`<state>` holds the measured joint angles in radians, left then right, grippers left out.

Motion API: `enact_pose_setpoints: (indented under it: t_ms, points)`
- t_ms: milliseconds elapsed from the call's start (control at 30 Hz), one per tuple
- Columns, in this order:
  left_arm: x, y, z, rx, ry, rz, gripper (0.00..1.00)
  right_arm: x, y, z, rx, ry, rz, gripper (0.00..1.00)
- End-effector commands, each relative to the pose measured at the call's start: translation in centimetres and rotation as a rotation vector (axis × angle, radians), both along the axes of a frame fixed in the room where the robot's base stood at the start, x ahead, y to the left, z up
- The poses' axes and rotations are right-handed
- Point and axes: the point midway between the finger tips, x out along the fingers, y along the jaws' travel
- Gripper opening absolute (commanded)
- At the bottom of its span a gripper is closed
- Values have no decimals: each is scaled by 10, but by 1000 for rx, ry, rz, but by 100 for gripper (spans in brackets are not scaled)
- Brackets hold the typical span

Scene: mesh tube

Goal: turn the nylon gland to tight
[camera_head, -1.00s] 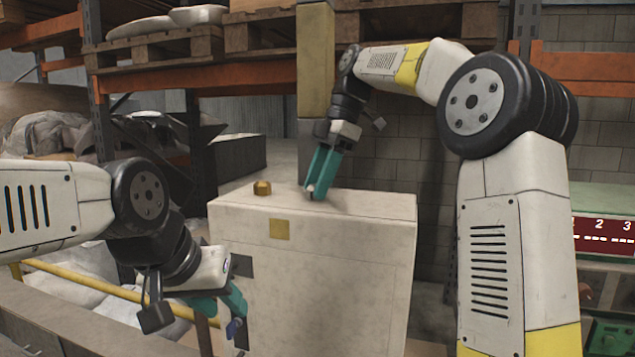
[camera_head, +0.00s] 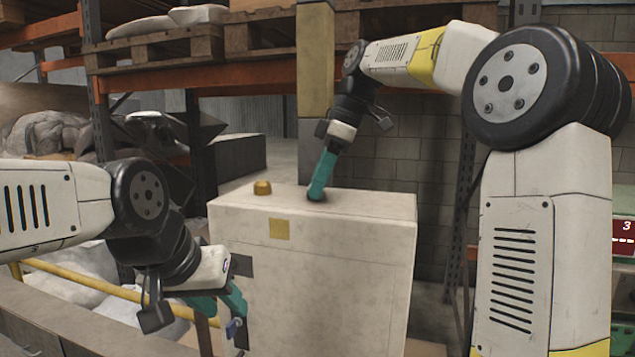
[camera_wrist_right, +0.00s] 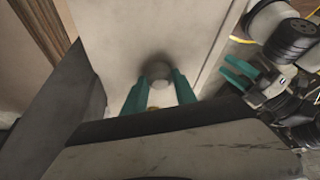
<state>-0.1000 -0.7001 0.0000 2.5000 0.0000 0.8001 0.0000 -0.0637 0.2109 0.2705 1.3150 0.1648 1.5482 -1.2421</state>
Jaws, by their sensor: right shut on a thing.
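The nylon gland shows in the right wrist view as a grey round piece (camera_wrist_right: 159,72) on the cabinet top, between my right fingertips. My right gripper (camera_head: 316,191) points down at the top of the pale cabinet (camera_head: 330,255) and is shut on the gland; its fingers also show in the wrist view (camera_wrist_right: 160,84). In the head view the fingers hide the gland. Its thread and how far it is turned cannot be seen.
A brass-coloured cap (camera_head: 262,187) stands on the cabinet top, left of my right gripper. A yellow square label (camera_head: 279,229) is on the front. A yellow rail (camera_head: 100,287) runs behind my left arm. Shelving with pallets (camera_head: 165,48) stands behind.

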Motion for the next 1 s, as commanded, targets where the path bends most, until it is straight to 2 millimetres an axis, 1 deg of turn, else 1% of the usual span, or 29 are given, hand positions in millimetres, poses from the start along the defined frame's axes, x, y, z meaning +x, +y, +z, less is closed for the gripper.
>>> enact_pose_setpoints:
  t_ms: [1000]
  points:
    - [0, 0, 0, 0, 0, 0, 36, -6, 4, 1, 1, -3, -958, 0]
